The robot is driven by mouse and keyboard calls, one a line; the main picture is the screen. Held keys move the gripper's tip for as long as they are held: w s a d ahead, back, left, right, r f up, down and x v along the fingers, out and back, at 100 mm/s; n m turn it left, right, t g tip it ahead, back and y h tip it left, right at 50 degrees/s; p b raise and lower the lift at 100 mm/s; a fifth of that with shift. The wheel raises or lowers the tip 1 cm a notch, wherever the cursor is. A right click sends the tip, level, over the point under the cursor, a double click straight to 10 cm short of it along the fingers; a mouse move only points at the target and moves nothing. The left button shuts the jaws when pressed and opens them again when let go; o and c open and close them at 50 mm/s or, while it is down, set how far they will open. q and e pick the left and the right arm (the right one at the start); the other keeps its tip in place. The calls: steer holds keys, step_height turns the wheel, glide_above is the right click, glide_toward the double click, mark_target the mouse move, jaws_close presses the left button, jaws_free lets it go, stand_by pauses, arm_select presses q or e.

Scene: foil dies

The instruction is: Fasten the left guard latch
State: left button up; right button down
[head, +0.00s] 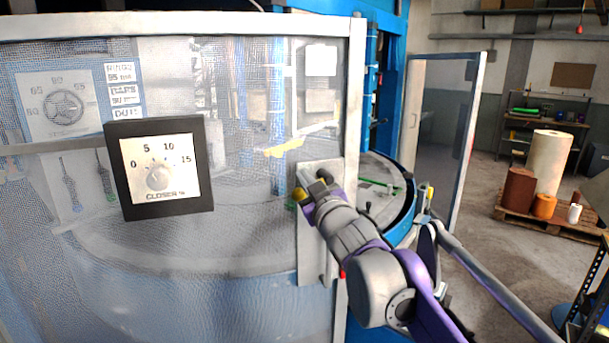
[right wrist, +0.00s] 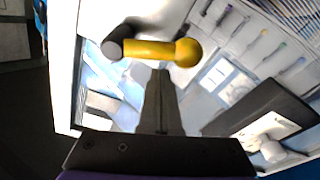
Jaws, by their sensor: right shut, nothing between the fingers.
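The left guard latch shows in the right wrist view as a yellow handle (right wrist: 150,49) with a ball end, on a dark round pivot (right wrist: 112,49). In the head view its yellow handle (head: 300,196) is partly covered by my right gripper (head: 316,190), at the grey plate (head: 310,240) on the guard's edge. In the right wrist view my right gripper (right wrist: 161,75) is shut and empty. Its fingertips are close below the middle of the handle; I cannot tell whether they touch. My left gripper is not in view.
The mesh guard (head: 240,225) with a pale frame (head: 355,90) fills the left. A black-framed dial box (head: 160,168) sticks out from it, left of the latch. Another panel (head: 440,130) stands open to the right. Rolls on a pallet (head: 530,218) stand farther back.

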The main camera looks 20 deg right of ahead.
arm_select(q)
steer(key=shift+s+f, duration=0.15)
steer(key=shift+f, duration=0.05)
arm_select(e)
steer(key=shift+s+d+f, duration=0.25)
steer(key=shift+s+f, duration=0.1)
steer(key=shift+f, duration=0.3)
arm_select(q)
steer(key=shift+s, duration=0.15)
arm_select(e)
steer(key=shift+s+n, duration=0.1)
steer(key=shift+n, duration=0.2)
